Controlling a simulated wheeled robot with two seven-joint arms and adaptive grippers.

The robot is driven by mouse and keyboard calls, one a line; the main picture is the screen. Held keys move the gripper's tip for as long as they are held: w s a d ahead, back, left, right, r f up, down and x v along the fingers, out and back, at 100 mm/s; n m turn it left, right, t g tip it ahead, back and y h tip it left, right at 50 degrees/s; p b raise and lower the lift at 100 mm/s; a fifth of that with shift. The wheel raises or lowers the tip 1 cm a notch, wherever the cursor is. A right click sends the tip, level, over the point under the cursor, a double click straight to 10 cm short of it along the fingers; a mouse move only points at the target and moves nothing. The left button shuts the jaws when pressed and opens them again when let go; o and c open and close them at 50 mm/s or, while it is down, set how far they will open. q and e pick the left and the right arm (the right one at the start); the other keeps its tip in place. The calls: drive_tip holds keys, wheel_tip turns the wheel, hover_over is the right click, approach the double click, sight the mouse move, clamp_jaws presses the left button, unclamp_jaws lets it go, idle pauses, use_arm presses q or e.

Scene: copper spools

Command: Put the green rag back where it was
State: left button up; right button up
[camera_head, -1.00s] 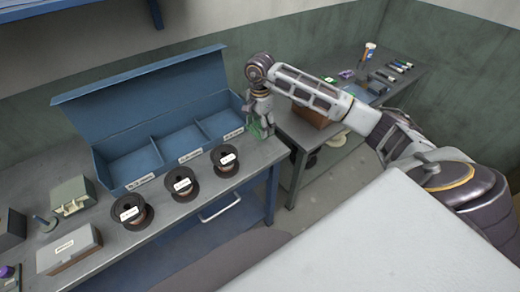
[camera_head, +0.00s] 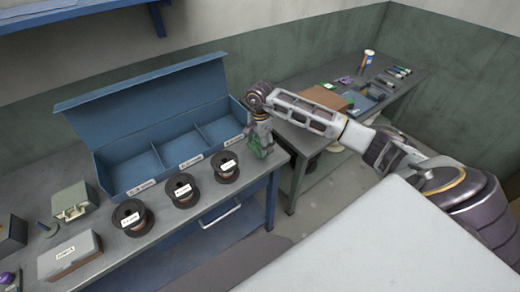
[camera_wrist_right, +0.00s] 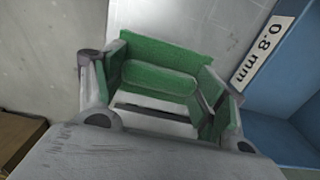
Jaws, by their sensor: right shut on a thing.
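The green rag (camera_head: 262,147) is in my right gripper (camera_head: 257,145), near the right end of the workbench (camera_head: 250,187), beside the blue box's right compartment. In the right wrist view the rag (camera_wrist_right: 160,78) shows between the two fingers of my right gripper (camera_wrist_right: 160,95), which is shut on it. Whether the rag touches the bench top cannot be told. My left gripper is not in view.
The open blue box (camera_head: 118,165) has three compartments with labels. Three copper spools (camera_head: 226,167) stand in front of it. A grey case (camera_head: 72,201) and a lidded box (camera_head: 70,257) stand at left. A second table (camera_head: 300,142) holds several small items.

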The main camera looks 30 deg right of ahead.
sight(260, 150)
drive_tip(key=shift+f+p, duration=0.3)
drive_tip(key=shift+f, duration=1.6)
drive_tip(key=shift+f, duration=0.15)
drive_tip(key=o, duration=0.9)
drive_tip(key=shift+r, duration=0.2)
